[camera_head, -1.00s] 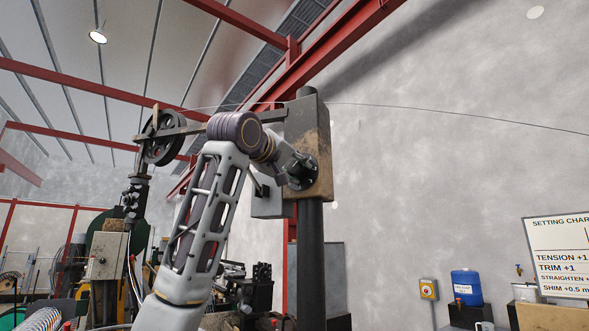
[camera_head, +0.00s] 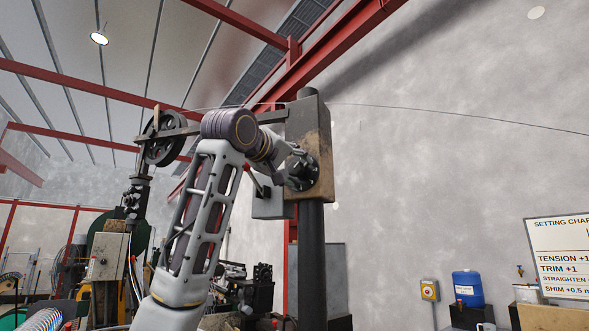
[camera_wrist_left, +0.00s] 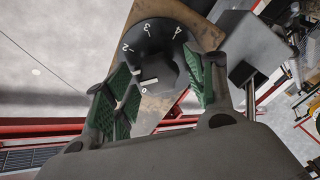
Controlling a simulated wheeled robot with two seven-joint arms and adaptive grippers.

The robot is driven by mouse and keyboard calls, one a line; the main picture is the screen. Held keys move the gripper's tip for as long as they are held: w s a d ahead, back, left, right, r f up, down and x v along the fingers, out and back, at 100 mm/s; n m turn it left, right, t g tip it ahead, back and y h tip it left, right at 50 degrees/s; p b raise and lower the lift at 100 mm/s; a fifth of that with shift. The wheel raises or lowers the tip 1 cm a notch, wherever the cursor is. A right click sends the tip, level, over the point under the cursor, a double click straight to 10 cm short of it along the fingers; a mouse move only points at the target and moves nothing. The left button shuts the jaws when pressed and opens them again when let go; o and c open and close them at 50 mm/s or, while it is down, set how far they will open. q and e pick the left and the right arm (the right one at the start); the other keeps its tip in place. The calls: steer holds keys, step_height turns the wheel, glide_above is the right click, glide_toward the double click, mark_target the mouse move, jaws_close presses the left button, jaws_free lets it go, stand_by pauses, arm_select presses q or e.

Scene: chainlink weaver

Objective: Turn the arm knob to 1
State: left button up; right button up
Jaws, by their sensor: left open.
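The arm knob (camera_wrist_left: 160,72) is a black faceted knob on a round dark dial plate with white numerals 0, 2, 3 and 4. A white mark on the knob lies close to the 0. In the head view the knob's dial (camera_head: 303,171) sits on the worn brown box on the dark post. My left gripper (camera_wrist_left: 167,80) is open, its green-padded fingers on either side of the knob; I cannot tell whether they touch it. In the head view its wrist reaches the dial from the left. My right gripper is not in view.
The box (camera_head: 312,125) tops a dark post (camera_head: 311,260), with a grey box beside it. A pulley wheel (camera_head: 165,139) stands to the left, and a thin wire runs overhead. A setting chart (camera_head: 562,258) and a blue drum (camera_head: 468,288) are at the right.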

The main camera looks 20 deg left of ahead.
arm_select(q)
steer(key=s+a, duration=0.2)
steer(key=s, duration=0.8)
steer(key=shift+s, duration=0.2)
stand_by(0.5)
